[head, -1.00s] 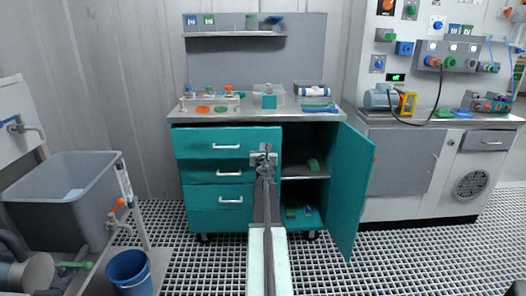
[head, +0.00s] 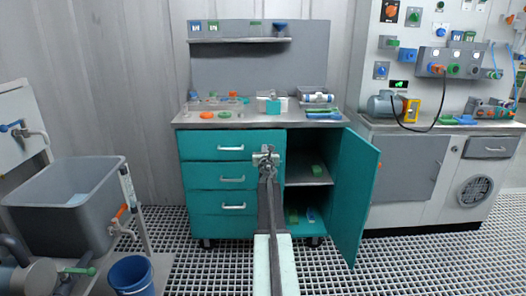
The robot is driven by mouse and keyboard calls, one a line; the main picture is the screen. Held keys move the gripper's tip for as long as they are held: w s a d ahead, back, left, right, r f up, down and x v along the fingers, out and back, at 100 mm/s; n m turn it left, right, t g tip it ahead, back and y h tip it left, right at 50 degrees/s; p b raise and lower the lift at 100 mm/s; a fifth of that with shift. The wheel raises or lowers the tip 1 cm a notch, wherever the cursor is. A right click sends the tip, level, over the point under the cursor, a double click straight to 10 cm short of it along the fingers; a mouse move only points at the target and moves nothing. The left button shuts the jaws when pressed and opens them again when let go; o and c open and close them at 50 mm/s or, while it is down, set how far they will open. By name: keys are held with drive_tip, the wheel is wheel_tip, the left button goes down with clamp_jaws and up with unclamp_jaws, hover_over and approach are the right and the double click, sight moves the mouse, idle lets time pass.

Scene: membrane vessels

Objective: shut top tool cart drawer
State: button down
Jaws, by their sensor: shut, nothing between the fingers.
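The teal tool cart has a top drawer (head: 208,146) with a pale bar handle (head: 231,148). The drawer front looks flush or nearly flush with the drawers below; a small gap cannot be ruled out. My gripper (head: 265,153) is shut and empty, in front of the right part of the top drawer front, right of the handle. Whether it touches the front cannot be told. My gripper and arm hide part of the right side of the drawers.
The lower drawers (head: 208,176) look shut. The cart's right door (head: 350,190) stands open, swung out beside a shelf compartment. Small items stand on the cart top (head: 190,119). A grey tub (head: 65,205) and blue bucket (head: 130,275) are at left. Grated floor lies in front.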

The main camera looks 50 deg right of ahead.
drive_tip(key=v, duration=1.4)
